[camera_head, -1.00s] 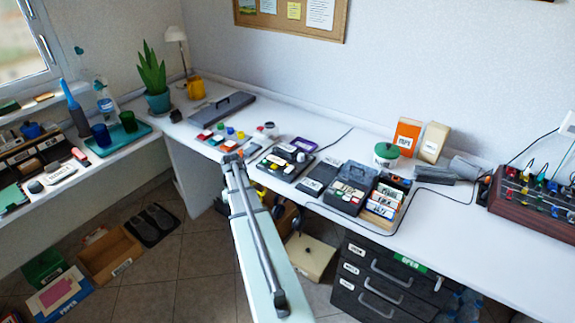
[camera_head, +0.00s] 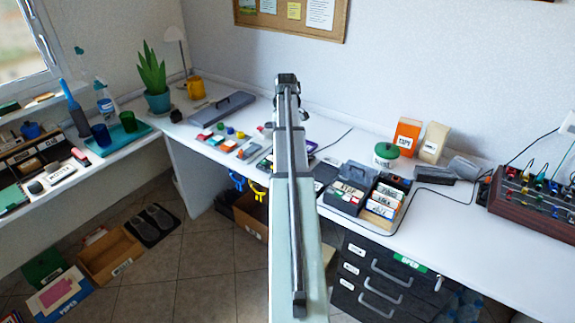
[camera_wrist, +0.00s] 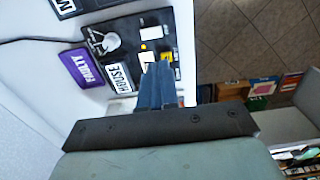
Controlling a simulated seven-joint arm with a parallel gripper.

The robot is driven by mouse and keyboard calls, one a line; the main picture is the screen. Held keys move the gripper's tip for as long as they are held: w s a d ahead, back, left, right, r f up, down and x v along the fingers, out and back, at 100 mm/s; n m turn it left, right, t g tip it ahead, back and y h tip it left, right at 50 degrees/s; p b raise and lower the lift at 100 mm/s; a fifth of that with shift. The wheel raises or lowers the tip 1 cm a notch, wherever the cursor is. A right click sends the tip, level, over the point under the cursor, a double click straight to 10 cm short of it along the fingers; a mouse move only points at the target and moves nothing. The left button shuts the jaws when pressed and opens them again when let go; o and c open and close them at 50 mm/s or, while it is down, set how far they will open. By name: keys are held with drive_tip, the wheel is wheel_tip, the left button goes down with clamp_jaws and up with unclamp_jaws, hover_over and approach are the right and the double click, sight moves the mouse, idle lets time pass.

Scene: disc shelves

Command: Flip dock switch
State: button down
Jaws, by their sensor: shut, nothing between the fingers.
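In the wrist view, a black dock board (camera_wrist: 126,38) lies on the white desk. It carries a white rounded piece (camera_wrist: 105,42), a small glowing orange light (camera_wrist: 143,47), a white label reading like "MOUSE" (camera_wrist: 119,77) and a yellow tag (camera_wrist: 166,56). I cannot tell which part is the switch. My gripper (camera_wrist: 157,82) is shut and empty, its blue-grey fingertips over the lower part of the board and hiding some of it. I cannot tell whether they touch. In the head view my arm hides most of the board.
A purple "FAULTY" item (camera_wrist: 82,68) lies beside the board, with a black cable near it. In the head view, a dark card box (camera_head: 350,187) stands right of my arm, and a grey flat case (camera_head: 221,107) lies at the back left. The desk's right front is clear.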

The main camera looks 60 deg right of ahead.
drive_tip(key=shift+s+d+r, duration=0.15)
drive_tip(key=shift+d+r, duration=0.05)
drive_tip(key=shift+r, duration=0.15)
wheel_tip(320, 180, down, 14)
drive_tip(key=shift+f, duration=0.1)
idle(0.8)
drive_tip(key=shift+a+f, duration=0.1)
idle(0.5)
drive_tip(key=shift+d+r, duration=0.25)
drive_tip(key=shift+d, duration=0.6)
